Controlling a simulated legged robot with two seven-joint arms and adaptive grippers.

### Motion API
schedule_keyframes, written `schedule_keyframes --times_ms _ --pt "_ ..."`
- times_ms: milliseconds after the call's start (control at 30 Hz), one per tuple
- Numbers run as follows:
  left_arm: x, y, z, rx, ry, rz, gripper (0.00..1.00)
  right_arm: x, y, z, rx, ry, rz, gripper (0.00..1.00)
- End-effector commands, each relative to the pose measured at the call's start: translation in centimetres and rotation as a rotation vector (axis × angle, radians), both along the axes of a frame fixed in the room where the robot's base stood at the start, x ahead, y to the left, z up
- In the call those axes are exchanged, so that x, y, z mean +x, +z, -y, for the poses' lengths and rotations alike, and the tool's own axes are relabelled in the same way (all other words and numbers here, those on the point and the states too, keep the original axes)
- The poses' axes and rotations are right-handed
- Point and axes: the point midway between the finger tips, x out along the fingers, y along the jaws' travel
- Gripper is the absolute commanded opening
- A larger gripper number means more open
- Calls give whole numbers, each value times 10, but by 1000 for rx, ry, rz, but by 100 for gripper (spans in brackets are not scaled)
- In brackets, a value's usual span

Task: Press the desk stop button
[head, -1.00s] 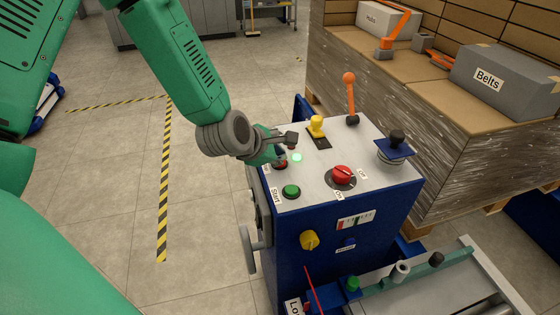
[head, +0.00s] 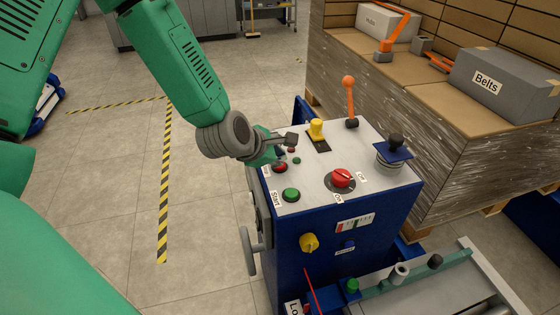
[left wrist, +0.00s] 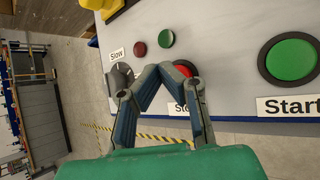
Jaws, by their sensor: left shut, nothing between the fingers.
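The red stop button (head: 280,168) is on the left edge of the blue desk's grey top, behind the green start button (head: 291,194). My left gripper (head: 284,152) is shut and empty, with its fingers pointing down at the stop button. In the left wrist view the shut fingertips (left wrist: 164,70) overlap the red stop button (left wrist: 184,70) and hide part of it and its label. Whether they touch it cannot be told. The start button (left wrist: 291,58) is clear to the right. My right gripper is not in view.
The desk top also holds a red rotary switch (head: 342,178), a yellow lever (head: 316,127), an orange-knobbed lever (head: 349,95) and a black joystick (head: 396,140). Small red (left wrist: 139,48) and green (left wrist: 166,38) lamps sit beside the fingers. A wrapped pallet (head: 380,100) stands behind.

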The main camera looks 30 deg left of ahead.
Motion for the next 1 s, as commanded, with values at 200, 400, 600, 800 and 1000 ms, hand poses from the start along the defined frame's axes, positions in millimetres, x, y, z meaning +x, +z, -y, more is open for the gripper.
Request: schedule_keyframes --times_ms 200,400,600,800,1000 --pt "0 3 0 -1 1 0 0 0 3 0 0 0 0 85" --pt "0 5 0 -1 1 0 0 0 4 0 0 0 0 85" --pt "0 21 0 -1 1 1 0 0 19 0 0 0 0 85" --pt "0 42 0 -1 1 1 0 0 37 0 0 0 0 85" --pt "0 55 0 -1 1 0 0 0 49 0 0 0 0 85"
